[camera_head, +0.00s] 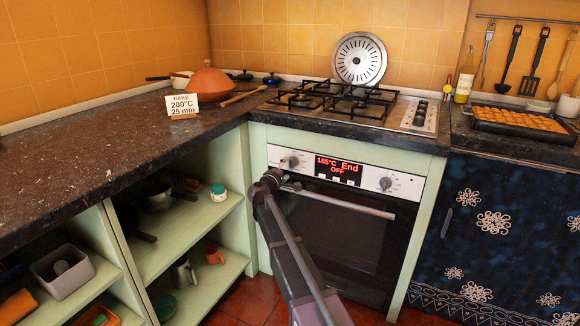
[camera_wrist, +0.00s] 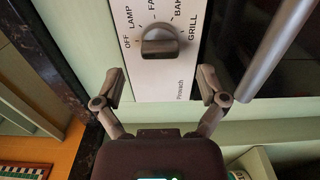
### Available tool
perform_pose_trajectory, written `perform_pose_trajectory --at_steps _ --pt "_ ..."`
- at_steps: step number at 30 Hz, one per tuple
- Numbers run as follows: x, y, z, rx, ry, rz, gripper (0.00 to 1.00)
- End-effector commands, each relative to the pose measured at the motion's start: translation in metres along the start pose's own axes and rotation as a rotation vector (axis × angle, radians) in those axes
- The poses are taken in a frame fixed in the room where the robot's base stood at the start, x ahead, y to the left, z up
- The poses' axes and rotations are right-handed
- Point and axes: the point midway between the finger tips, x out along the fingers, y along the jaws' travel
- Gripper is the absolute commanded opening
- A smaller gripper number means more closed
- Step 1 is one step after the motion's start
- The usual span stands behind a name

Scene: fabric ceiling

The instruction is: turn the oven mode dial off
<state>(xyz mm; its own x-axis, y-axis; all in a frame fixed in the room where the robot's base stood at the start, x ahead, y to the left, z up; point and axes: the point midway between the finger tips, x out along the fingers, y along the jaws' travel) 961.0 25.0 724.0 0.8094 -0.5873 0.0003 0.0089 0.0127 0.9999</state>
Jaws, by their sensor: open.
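The oven (camera_head: 335,240) has a white control panel with a left dial (camera_head: 289,162) and a right dial (camera_head: 386,183). Its red display (camera_head: 338,168) reads "165°C End OFF". In the wrist view the mode dial (camera_wrist: 160,41) is a dark knob with OFF, LAMP, BAKE and GRILL around it, plus a partly hidden label. I cannot tell for certain which label it points to. My gripper (camera_wrist: 161,78) is open and empty, its fingers spread either side of the dial's line and apart from it. In the head view my gripper (camera_head: 272,180) is by the left dial.
The oven door's handle bar (camera_head: 345,203) runs below the panel; it shows close to my right finger in the wrist view (camera_wrist: 278,48). Open shelves (camera_head: 190,235) stand left of the oven. The countertop (camera_head: 90,150) and gas hob (camera_head: 350,104) are above. A card (camera_head: 182,105) reads "BAKE 200°C 25 min".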

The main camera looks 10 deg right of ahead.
Motion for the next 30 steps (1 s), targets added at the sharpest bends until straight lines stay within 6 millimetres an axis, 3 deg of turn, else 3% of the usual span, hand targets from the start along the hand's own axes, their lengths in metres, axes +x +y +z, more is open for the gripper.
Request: perform_pose_trajectory --at_steps 6,12,18,30 --pt "-0.039 0.000 0.002 0.000 0.001 0.000 0.91" --pt "-0.063 0.000 0.001 -0.001 0.000 0.000 0.91" --pt "-0.074 0.000 0.001 -0.001 -0.001 0.000 0.91" --pt "-0.075 0.000 0.001 0.000 -0.002 0.000 0.91"
